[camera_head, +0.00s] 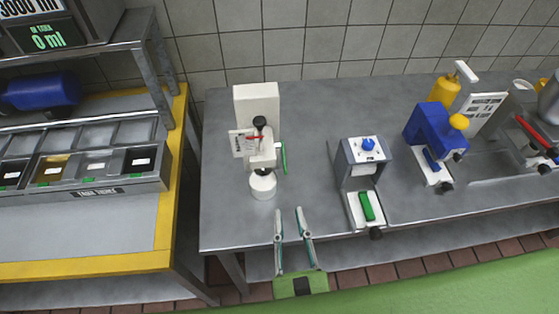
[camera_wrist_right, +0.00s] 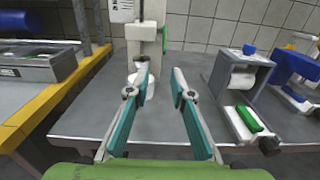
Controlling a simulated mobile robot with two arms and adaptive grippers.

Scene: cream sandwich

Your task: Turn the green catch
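A white machine (camera_head: 256,105) stands on the grey metal counter, with a thin upright green catch (camera_head: 283,158) on its right side. The catch also shows in the right wrist view (camera_wrist_right: 164,40), beyond the fingertips. A white cup (camera_head: 263,185) sits under the machine's black-knobbed head. A second green piece (camera_head: 367,206) lies on the white base of the grey device to the right. My right gripper (camera_head: 289,222) is open and empty at the counter's front edge, pointing toward the white machine, apart from both green parts. My left gripper is not in view.
The grey device (camera_head: 360,160) with a blue knob stands right of the white machine. Further right are a blue machine (camera_head: 432,132) and a yellow dispenser (camera_head: 446,90). A yellow-edged table (camera_head: 100,265) with ingredient bins is at left. The counter (camera_head: 225,225) is clear in front of the white machine.

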